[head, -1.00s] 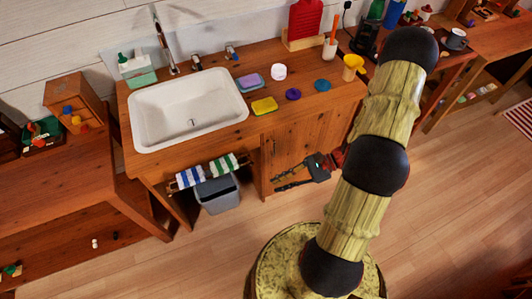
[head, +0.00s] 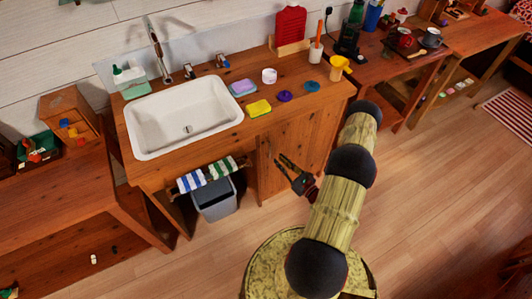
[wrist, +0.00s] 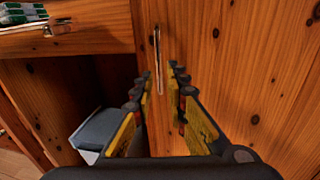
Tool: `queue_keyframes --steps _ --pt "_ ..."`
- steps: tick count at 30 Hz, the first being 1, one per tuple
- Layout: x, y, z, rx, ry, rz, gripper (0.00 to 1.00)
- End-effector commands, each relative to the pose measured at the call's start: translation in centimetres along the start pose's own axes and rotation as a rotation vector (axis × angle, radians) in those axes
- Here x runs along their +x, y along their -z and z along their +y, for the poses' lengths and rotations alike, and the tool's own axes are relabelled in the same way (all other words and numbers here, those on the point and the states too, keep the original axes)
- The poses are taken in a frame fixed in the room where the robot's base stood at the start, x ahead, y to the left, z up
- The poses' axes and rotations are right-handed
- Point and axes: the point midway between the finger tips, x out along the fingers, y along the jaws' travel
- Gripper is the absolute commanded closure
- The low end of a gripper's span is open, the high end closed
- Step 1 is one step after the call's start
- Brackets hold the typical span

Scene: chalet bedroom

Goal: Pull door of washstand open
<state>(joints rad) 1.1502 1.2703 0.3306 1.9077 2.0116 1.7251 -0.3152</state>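The wooden washstand (head: 170,165) holds a white sink. Its door (head: 312,135) is the plank panel at the right of the front and looks shut. In the wrist view the door (wrist: 245,70) fills the right side. A thin upright metal handle (wrist: 157,55) stands near its left edge. My gripper (head: 281,160) is in front of the door, fingers apart and empty. In the wrist view my gripper (wrist: 158,78) is open, with the handle lined up between its fingertips. I cannot tell whether the fingertips are level with the handle in depth. The handle is not discernible in the head view.
A grey bin (head: 215,200) stands in the open bay left of the door, under a striped towel (head: 207,175) on a rail. Soap, sponges and a yellow funnel (head: 340,66) are on the top. Clear wooden floor (head: 430,190) lies in front and to the right.

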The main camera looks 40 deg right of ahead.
Motion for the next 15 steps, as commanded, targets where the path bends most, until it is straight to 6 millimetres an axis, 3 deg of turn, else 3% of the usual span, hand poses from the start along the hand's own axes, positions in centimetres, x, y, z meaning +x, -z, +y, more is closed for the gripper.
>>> queue_keyframes --steps 5,15 --pt "1.3 -0.2 0.1 -0.016 -0.005 -0.009 0.85" --pt "6.2 -0.2 0.3 -0.015 -0.008 -0.009 0.85"
